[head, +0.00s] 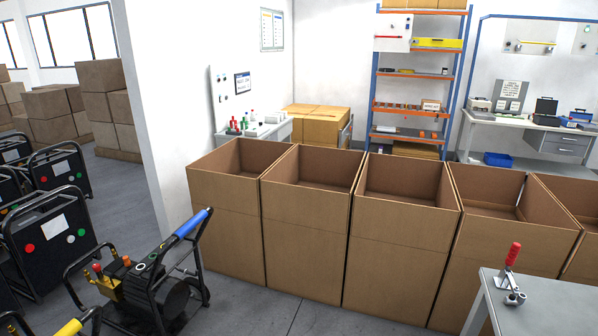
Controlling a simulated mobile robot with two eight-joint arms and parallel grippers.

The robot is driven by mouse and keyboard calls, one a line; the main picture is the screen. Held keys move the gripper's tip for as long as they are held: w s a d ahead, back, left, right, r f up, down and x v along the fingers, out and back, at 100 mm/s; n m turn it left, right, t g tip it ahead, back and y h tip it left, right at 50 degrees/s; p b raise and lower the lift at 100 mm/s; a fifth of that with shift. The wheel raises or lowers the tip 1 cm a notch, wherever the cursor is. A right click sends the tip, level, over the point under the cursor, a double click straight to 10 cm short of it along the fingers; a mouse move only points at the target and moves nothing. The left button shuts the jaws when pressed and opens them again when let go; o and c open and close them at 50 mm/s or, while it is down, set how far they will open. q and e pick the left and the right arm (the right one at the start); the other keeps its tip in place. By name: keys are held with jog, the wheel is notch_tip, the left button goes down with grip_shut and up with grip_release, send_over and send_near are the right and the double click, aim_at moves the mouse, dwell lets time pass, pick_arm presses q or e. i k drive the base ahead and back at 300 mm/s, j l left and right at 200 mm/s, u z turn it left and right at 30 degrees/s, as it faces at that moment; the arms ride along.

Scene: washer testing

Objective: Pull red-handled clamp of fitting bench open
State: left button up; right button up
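A clamp with a red handle (513,254) stands on the grey top of the fitting bench (555,306) at the lower right of the head view. The handle points up and leans slightly right. The clamp's grey metal base (514,297) sits near the bench's left edge. Only a corner of the bench shows; the rest is cut off by the frame. Neither of my grippers is in view.
A row of open cardboard boxes (325,245) stands behind and left of the bench. A pressure washer with a blue handle (165,280) stands on the floor at the lower left. Grey floor (290,317) is free between them. Shelving (417,75) stands at the back.

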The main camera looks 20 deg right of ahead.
aim_at(513, 253)
jog(key=i+z, duration=0.4)
jog(key=i+j+z, duration=0.15)
jog(key=i+z, duration=0.25)
jog(key=i+j+z, duration=0.2)
jog(key=z, duration=0.2)
jog(key=i+j+z, duration=0.2)
jog(key=z, duration=0.25)
jog(key=i+j+z, duration=0.15)
jog(key=z, duration=0.25)
jog(key=i+j+z, duration=0.15)
jog(key=j+z, duration=0.3)
jog(key=i+j+z, duration=0.15)
jog(key=j+z, duration=0.75)
jog(key=j, duration=0.2)
jog(key=j+z, duration=0.45)
jog(key=j, duration=0.15)
